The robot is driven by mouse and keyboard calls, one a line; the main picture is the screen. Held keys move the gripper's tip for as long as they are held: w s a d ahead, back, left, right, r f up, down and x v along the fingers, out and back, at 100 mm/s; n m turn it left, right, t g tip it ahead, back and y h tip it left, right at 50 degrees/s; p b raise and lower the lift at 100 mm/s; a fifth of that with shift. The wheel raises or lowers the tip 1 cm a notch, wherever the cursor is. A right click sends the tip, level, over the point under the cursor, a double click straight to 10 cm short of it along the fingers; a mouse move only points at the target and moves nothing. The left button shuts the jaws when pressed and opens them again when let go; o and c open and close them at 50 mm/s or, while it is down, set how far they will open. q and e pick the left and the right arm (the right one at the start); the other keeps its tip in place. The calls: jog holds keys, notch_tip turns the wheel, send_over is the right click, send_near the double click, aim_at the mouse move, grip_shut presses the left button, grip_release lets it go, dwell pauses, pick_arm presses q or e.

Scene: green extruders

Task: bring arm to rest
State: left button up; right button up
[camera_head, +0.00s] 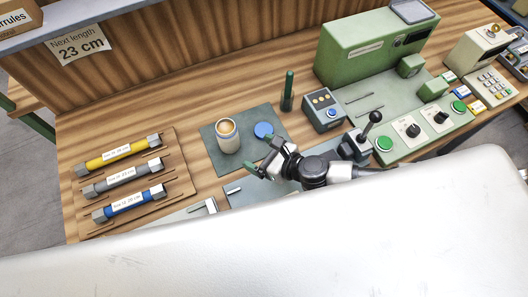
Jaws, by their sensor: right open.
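My right gripper (265,160) is open over the dark green mat (210,138) on the wooden bench. Its fingers are dark with green parts, and nothing shows between them. A cream cup-like container (228,142) with an orange-brown top stands upright on the mat, left of the gripper and apart from it. A round blue disc (263,130) lies on the mat just beyond the fingers. My left gripper is not in view. A large white surface hides the lower part of the picture and part of the right arm.
Three labelled rods, yellow (112,154), grey (118,178) and blue (130,204), lie on a rack at the left. A green cylinder (288,92) stands behind the mat. A control box (322,110), joystick (371,124) and green machine (358,52) occupy the right.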

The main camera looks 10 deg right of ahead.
jog(key=shift+s+d+r, duration=0.25)
jog(key=shift+s+d, duration=0.1)
jog(key=shift+s, duration=0.1)
dwell(1.4)
